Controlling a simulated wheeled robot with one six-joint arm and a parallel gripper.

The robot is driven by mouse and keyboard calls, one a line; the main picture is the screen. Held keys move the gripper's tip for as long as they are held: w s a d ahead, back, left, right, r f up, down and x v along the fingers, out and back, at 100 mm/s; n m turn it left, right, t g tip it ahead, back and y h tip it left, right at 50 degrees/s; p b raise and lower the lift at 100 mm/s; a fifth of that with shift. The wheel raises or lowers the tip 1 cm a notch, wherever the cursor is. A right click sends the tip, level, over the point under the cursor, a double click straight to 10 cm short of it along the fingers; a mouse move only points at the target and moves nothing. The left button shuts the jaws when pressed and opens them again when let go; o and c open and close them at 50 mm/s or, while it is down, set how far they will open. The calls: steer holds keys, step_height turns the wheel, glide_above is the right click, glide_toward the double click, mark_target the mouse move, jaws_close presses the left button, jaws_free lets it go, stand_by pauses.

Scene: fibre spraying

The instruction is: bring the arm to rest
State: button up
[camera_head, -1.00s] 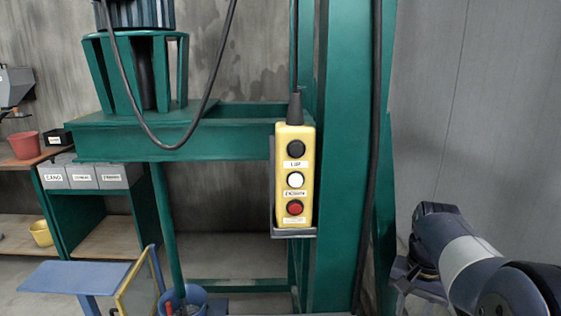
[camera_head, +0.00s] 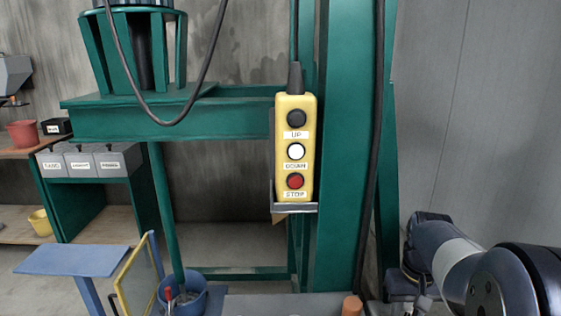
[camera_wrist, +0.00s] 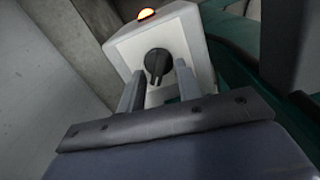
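My gripper (camera_wrist: 158,88) shows in the wrist view with its two fingers apart and nothing between them. Beyond the fingertips is a white box with a black rotary knob (camera_wrist: 157,63) and a lit orange lamp (camera_wrist: 147,14) on top. The knob appears between the fingers; I cannot tell whether they touch the box. In the head view my arm (camera_head: 460,262) reaches in at the lower right. My gripper's fingers cannot be made out there.
A yellow pendant (camera_head: 294,150) with black, white and red buttons hangs by a green post (camera_head: 345,150). A black cable runs down the post. A blue table (camera_head: 75,260), yellow frame (camera_head: 137,280) and blue bucket (camera_head: 185,300) stand lower left. A grey wall (camera_head: 480,110) is at right.

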steer(key=n+b, duration=0.3)
steer(key=n, duration=0.2)
steer(key=shift+a+f, duration=0.1)
steer(key=shift+f, duration=0.05)
steer(key=shift+a+n+b, duration=0.1)
steer(key=shift+n+b, duration=0.7)
steer(key=shift+n, duration=0.4)
steer(key=shift+s, duration=0.15)
